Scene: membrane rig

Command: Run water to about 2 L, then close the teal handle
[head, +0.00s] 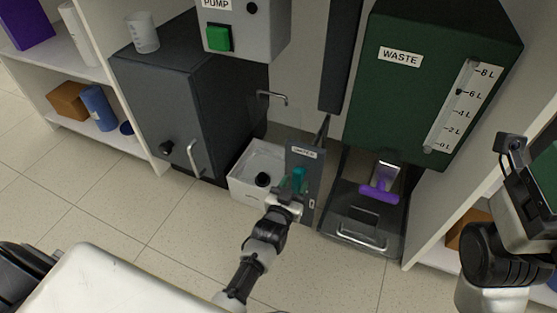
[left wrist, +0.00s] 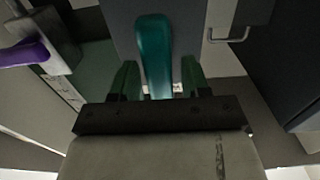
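The teal handle (head: 299,178) sticks out of the front of a grey panel with a small label (head: 304,152). It stands upright in the left wrist view (left wrist: 154,55). My left gripper (head: 290,196) is at the handle. In the left wrist view its two fingers (left wrist: 157,80) stand apart on either side of the handle's lower part, with gaps showing. A thin bent spout (head: 272,97) hangs above a white basin (head: 245,187); I make out no water stream. My right arm is at the right edge, its fingers out of frame.
A green waste tank (head: 385,110) has a gauge (head: 450,107) marked 0 to 8 L. Below it are a purple handle (head: 380,194) and a dark tray (head: 345,235). A dark cabinet (head: 185,110) stands left. The pump box (head: 245,45) has a green button (head: 218,38).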

